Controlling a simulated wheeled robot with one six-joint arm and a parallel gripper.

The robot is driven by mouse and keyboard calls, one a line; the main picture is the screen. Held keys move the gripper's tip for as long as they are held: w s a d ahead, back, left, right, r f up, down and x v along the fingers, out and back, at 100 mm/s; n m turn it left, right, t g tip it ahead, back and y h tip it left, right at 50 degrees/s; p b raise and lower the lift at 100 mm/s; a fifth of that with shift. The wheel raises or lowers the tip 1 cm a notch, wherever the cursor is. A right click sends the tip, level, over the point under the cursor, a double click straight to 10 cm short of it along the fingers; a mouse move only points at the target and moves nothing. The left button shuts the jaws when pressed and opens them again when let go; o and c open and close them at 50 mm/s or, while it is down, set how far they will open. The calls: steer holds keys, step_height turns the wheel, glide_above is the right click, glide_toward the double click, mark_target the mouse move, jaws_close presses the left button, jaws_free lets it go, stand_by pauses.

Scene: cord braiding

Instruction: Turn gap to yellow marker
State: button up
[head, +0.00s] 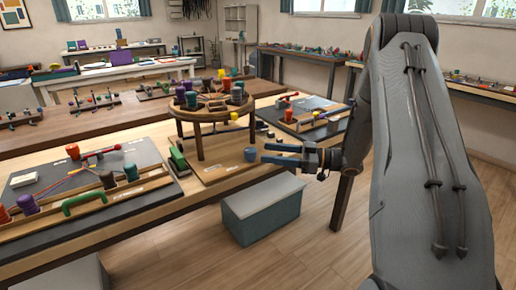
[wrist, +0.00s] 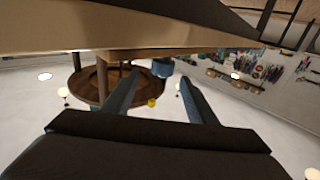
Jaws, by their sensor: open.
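A round wooden braiding stand (head: 205,113) stands on the table on legs, with several coloured bobbins around its top. A small yellow piece (head: 234,116) shows at its front right edge, and another yellow spot (head: 221,73) at its back edge. I cannot tell which is the marker. The gap is too small to make out. My gripper (head: 284,155), with blue fingers, is open and empty to the right of the stand, below its disc. In the wrist view the stand's disc (wrist: 88,88) lies partly behind the left finger, and a yellow piece (wrist: 152,103) shows between the fingers.
A dark board (head: 85,178) with bobbins and a green handle lies left, another board (head: 318,112) back right. A grey box (head: 262,208) stands on the floor before the table.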

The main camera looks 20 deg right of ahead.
mark_target(250, 152)
steer(key=m+t+h, duration=0.1)
steer(key=s+a+m+t+h+p, duration=0.1)
steer(key=shift+s+t, duration=0.3)
steer(key=p+x, duration=0.1)
steer(key=x, duration=0.6)
steer(key=shift+w+a+f, duration=0.1)
steer(key=shift+w+f, duration=0.05)
steer(key=shift+w, duration=0.15)
steer(key=c, duration=1.1)
steer(key=shift+o, duration=0.2)
steer(key=shift+w, duration=0.1)
